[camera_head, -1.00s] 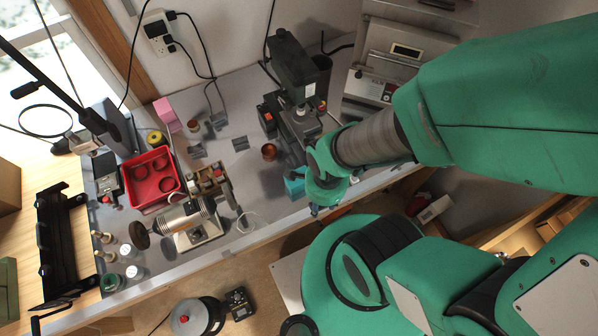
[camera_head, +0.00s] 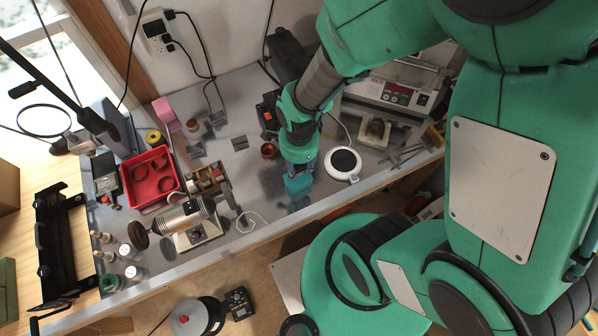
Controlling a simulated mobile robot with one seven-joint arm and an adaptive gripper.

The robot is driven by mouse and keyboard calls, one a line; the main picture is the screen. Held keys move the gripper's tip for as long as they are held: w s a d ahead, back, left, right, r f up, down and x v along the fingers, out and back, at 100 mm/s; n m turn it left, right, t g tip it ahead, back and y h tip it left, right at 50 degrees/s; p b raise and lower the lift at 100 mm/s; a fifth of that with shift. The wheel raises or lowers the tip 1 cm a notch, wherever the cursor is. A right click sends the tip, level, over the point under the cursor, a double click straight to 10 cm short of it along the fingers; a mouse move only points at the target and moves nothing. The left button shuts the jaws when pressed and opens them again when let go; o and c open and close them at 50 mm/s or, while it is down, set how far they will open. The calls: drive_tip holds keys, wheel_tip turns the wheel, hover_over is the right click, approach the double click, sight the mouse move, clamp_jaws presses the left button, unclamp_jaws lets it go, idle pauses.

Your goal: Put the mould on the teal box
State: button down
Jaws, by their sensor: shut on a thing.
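My gripper (camera_head: 299,169) points down over the bench near its front edge. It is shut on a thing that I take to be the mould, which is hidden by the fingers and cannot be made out. The teal box (camera_head: 298,186) shows directly below the fingertips, partly covered by them. I cannot tell whether the held thing touches the box or is just above it.
A small brown pot (camera_head: 269,150) stands left of my gripper. A round white device with a dark top (camera_head: 343,163) stands close on the right. A red tray (camera_head: 136,206) with brown rings and a motor-like machine (camera_head: 187,216) are farther left.

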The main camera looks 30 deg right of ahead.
sight(299, 169)
drive_tip(key=shift+f, duration=1.7)
drive_tip(key=shift+f, duration=0.2)
drive_tip(key=c, duration=1.2)
unclamp_jaws()
drive_tip(key=shift+o, duration=0.2)
drive_tip(key=shift+r, duration=0.2)
wheel_tip(299, 169, up, 12)
drive_tip(key=shift+s+p, duration=0.1)
drive_tip(key=shift+p, duration=0.3)
